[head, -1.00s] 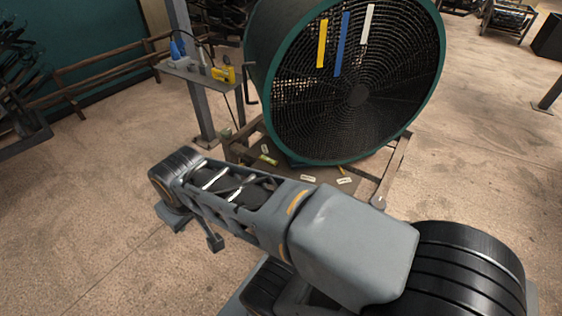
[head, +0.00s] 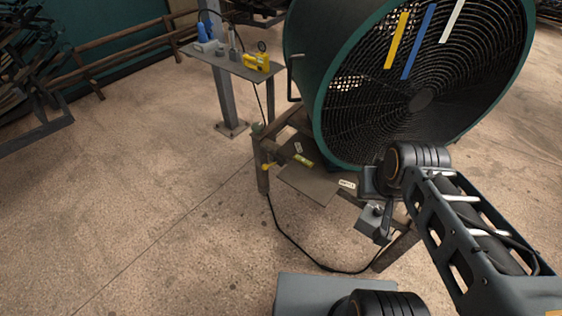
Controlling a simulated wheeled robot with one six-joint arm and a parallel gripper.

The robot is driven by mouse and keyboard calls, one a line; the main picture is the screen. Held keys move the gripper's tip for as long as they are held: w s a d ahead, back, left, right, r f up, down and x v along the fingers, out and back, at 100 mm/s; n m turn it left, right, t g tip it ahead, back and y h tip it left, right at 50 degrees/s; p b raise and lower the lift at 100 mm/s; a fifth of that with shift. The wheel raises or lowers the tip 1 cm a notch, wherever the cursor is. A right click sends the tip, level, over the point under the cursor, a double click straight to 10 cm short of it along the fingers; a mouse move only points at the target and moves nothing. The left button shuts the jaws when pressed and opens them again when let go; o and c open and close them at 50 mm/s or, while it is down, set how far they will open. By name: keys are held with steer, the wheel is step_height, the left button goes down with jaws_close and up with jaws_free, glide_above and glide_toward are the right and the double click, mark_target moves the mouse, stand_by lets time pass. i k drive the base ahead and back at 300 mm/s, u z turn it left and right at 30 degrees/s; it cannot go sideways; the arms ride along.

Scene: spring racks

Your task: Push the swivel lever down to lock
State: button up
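No part is plainly marked as the swivel lever. A small yellow piece (head: 267,167) sticks out from the front left leg of the low frame under the big round fan-like drum, and it may be the lever; it is too small to tell its position. A dark bent handle (head: 293,78) stands at the drum's left side. My gripper (head: 375,222) hangs from my arm at the right, in front of the drum's lower rim and over the frame. It is apart from the yellow piece, to its right. Its fingers are too small to make out, and nothing shows held.
The green-rimmed drum (head: 324,105) stands on the low frame (head: 263,178). A black cable (head: 290,238) lies on the floor. Open floor (head: 150,200) lies left.

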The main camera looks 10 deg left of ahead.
mark_target(265, 167)
steer(key=i, duration=0.8)
steer(key=u, duration=2.45)
steer(key=i, duration=0.5)
steer(key=u, duration=0.1)
